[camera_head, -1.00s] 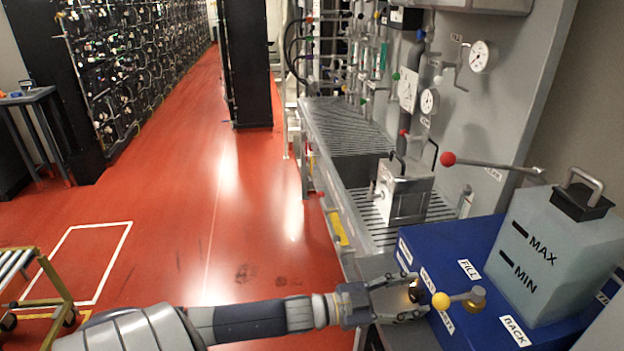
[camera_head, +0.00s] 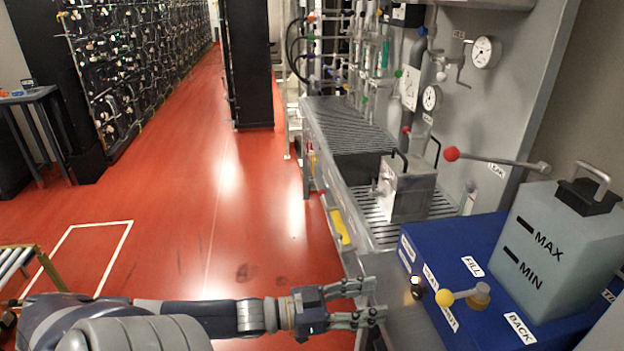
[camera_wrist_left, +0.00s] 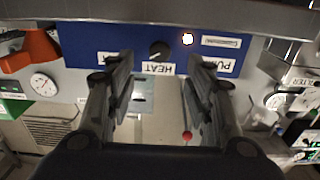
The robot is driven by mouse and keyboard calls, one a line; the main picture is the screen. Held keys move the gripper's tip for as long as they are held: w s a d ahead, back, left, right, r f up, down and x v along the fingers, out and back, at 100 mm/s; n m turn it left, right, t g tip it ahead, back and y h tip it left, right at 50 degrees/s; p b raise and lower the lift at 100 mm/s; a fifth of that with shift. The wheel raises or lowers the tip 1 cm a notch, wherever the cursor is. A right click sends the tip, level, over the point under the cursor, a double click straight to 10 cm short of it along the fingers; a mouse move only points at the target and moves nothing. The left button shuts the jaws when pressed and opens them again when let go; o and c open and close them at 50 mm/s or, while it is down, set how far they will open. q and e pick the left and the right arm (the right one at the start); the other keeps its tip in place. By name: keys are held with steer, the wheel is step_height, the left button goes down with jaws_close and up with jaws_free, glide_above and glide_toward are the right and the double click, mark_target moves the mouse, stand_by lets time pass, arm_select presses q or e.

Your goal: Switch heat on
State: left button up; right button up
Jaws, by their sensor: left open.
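The black round heat knob (camera_wrist_left: 160,50) sits on the blue panel (camera_wrist_left: 105,38) beside a label reading HEAT (camera_wrist_left: 159,68) in the left wrist view. A small lamp (camera_wrist_left: 187,39) to the right of the knob glows bright. In the head view a small bright spot (camera_head: 416,283) shows on the near side of the blue unit (camera_head: 450,240). My left gripper (camera_head: 380,301) is open and empty, a short way left of that side. In the left wrist view its two fingers (camera_wrist_left: 160,66) stand on either side of the HEAT label. My right gripper is out of view.
A red-knobbed lever (camera_head: 452,153) and a metal box (camera_head: 408,188) stand beyond.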

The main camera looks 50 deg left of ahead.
arm_select(q)
steer(key=s+a+f+n+y, duration=0.1)
steer(key=a+f+y, duration=0.1)
steer(key=a+f, duration=0.2)
steer(key=s+a+f+n+g+y+b, duration=0.1)
steer(key=a+f+y, duration=0.2)
steer(key=f, duration=0.8)
steer(key=s+a+f+n+g+y, duration=0.1)
steer(key=s+a+f+y, duration=0.1)
steer(key=a+f, duration=0.3)
steer(key=shift+f, duration=1.5)
steer(key=shift+a, duration=0.15)
steer(key=s+d+f+n+g+y, duration=0.1)
steer(key=s+f+g+y, duration=0.15)
steer(key=s+f, duration=0.65)
steer(key=s+d+f+n+g+y, duration=0.15)
steer(key=s+f+g, duration=0.3)
steer(key=f, duration=0.95)
steer(key=s+d+f+m+g+h, duration=0.1)
steer(key=s+d+f+g, duration=0.1)
steer(key=s+d+f, duration=0.3)
steer(key=s+d+f+m+g+h, duration=0.1)
steer(key=s+d+f+g, duration=0.2)
steer(key=s+d+f, duration=0.3)
steer(key=s+d, duration=0.5)
steer(key=s, duration=0.2)
steer(key=shift+f+g, duration=0.2)
steer(key=shift+g, duration=0.1)
